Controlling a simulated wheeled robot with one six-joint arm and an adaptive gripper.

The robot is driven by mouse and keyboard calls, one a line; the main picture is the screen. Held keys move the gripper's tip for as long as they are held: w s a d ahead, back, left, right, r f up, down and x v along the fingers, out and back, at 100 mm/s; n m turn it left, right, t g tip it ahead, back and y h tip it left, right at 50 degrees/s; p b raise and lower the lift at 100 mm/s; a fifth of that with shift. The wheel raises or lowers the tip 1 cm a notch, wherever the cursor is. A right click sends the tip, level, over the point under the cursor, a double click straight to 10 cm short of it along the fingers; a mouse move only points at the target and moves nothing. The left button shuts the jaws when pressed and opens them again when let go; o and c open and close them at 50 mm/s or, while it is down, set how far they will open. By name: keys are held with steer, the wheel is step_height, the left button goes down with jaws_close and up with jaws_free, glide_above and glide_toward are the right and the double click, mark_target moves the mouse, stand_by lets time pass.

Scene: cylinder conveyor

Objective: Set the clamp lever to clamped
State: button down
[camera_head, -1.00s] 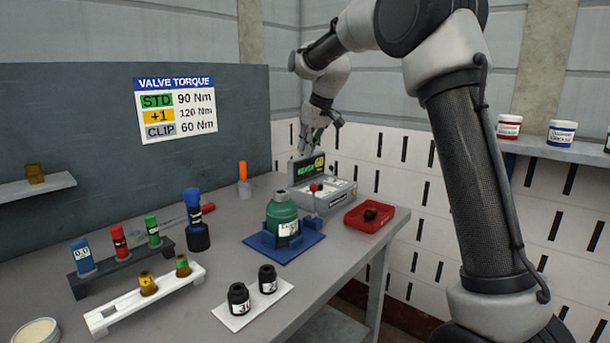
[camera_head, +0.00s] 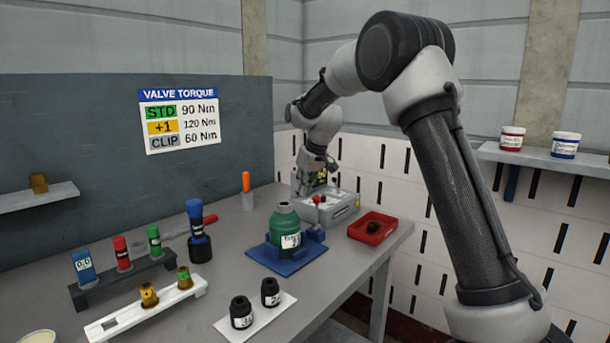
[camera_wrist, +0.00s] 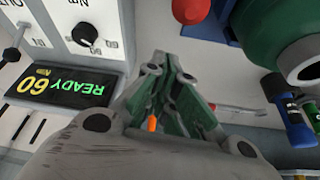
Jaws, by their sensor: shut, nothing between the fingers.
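The green cylinder (camera_head: 285,230), with a white label, stands upright in a blue clamp fixture (camera_head: 270,258) on the bench. A red knob (camera_head: 317,199) shows above the fixture's right side, in front of the grey torque unit. It looks like the clamp lever's end, but its shaft is hard to make out. In the wrist view the red knob (camera_wrist: 190,10) is at the top edge, beside the blue fixture (camera_wrist: 228,20). My gripper (camera_head: 300,189) is low by the unit's left side, behind the knob. In the wrist view my gripper (camera_wrist: 165,60) is shut and empty, apart from the knob.
The torque unit (camera_head: 342,210) is close to my gripper; its display (camera_wrist: 70,87) reads READY 60 Nm. A red tray (camera_head: 372,229) lies to its right. An orange-handled tool (camera_head: 246,182), socket racks (camera_head: 125,270) and two black sockets on a white plate (camera_head: 255,318) stand leftward and in front.

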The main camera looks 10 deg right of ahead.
steer(key=shift+s+d+r, duration=0.1)
steer(key=shift+s+d, duration=0.3)
steer(key=shift+s, duration=0.35)
steer(key=shift+s+d+r, duration=0.1)
steer(key=shift+s+d, duration=0.25)
steer(key=shift+s, duration=0.35)
steer(key=shift+s, duration=0.15)
